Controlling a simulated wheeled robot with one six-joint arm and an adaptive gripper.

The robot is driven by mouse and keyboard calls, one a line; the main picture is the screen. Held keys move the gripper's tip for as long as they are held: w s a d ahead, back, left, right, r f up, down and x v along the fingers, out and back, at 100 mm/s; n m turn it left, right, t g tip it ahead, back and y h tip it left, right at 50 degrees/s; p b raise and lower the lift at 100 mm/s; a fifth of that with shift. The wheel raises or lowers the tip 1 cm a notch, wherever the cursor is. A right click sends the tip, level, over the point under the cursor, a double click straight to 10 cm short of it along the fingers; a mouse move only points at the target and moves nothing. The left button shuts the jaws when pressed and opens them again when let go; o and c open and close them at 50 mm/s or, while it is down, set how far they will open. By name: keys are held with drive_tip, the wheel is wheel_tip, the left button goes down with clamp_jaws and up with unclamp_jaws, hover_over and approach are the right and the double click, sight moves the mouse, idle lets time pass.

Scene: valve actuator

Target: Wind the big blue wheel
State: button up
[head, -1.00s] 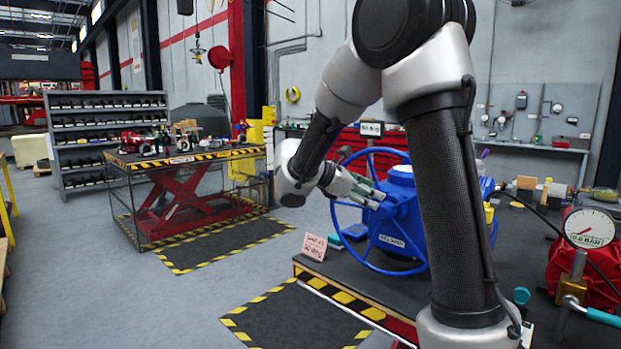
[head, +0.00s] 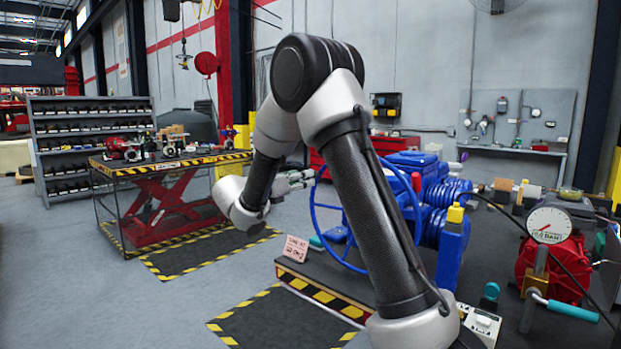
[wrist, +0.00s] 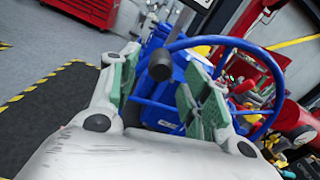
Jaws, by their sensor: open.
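The big blue wheel (head: 314,217) stands upright on the left side of a blue valve actuator (head: 440,190), partly hidden behind my arm in the head view. In the wrist view its rim (wrist: 232,42) arches across the upper right, with a dark round handle knob (wrist: 160,66) near its left side. My gripper (head: 297,180) is just left of the rim in the head view. In the wrist view my gripper (wrist: 160,92) has its green-padded fingers apart, and the knob appears between them. I cannot tell whether a finger touches the wheel.
The actuator's dark bench (head: 300,268) has a striped edge and a small pink sign (head: 295,247). A red pump with a gauge (head: 550,226) stands on the right. A red lift table (head: 165,190) stands at left. The floor between (head: 95,300) is clear.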

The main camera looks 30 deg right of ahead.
drive_tip(key=x, duration=0.5)
drive_tip(key=shift+c, duration=0.4)
clamp_jaws()
